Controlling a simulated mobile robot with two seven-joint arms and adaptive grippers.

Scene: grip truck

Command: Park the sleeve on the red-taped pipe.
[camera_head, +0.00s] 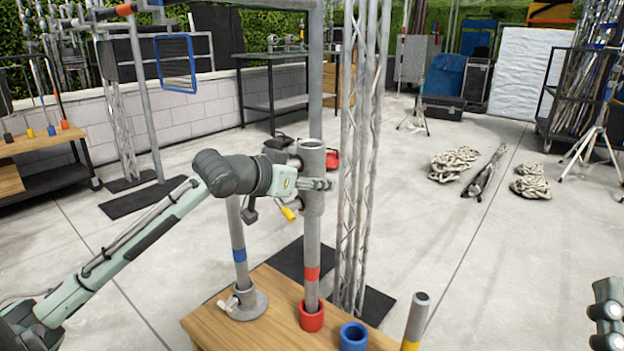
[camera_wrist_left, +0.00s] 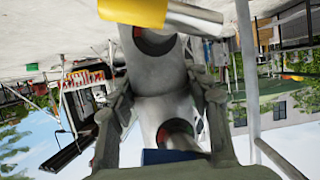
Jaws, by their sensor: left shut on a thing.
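The sleeve (camera_head: 312,185) is a grey metal tube with an open upper end and a yellow-tipped handle (camera_head: 288,213) on its side. My left gripper (camera_head: 318,184) is shut on it from the left; in the left wrist view the sleeve (camera_wrist_left: 158,82) fills the space between the fingers. The red-taped pipe (camera_head: 312,245) stands upright directly beneath the sleeve, in line with it, in a red collar (camera_head: 312,317) on the wooden bench. The pipe's top is hidden, so I cannot tell how far the sleeve is around it.
On the bench (camera_head: 205,325), a blue-taped pipe (camera_head: 238,240) stands in a flanged base to the left. A blue collar (camera_head: 353,337) and a yellow-taped pipe (camera_head: 415,320) are at the right. A truss tower (camera_head: 358,200) rises close behind the sleeve. Coiled ropes (camera_head: 453,164) lie farther back.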

